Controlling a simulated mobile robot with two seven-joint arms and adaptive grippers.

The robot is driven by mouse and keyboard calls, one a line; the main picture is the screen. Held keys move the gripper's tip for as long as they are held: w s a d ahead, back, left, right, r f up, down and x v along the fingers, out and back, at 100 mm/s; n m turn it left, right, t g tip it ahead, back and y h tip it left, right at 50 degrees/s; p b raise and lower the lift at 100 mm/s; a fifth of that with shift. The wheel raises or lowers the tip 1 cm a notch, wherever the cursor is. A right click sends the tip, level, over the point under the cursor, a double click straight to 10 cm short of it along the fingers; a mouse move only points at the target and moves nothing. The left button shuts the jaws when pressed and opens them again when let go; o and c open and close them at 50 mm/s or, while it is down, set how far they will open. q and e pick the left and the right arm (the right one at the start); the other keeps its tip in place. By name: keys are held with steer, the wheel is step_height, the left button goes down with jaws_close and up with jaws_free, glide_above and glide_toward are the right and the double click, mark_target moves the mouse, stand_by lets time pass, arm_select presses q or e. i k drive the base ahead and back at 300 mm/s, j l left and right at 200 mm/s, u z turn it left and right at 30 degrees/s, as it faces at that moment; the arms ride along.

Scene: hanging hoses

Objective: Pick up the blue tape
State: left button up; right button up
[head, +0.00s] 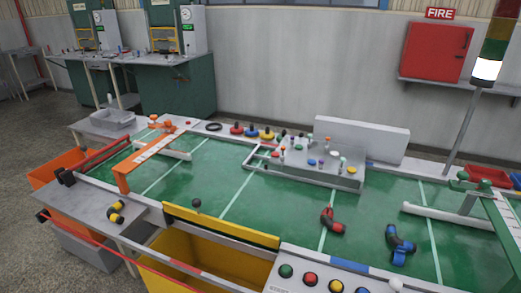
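A blue-and-black object (400,245) lies on the green table surface at the right. It is small and its exact shape is hard to make out, so I cannot tell whether it is a tape. A similar red-and-black object (332,221) lies on the green surface to its left. A yellow-and-black object (116,213) lies on the grey left end of the table. Neither of my grippers is in view, and nothing is seen touching these objects.
A grey block (318,167) with several coloured knobs stands mid-table. An orange frame (122,172) crosses the left end. A yellow bin (215,258) and a panel of coloured buttons (320,284) are at the near edge. The green surface (290,205) is largely clear.

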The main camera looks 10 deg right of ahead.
mark_target(399, 253)
steer(key=z, duration=1.45)
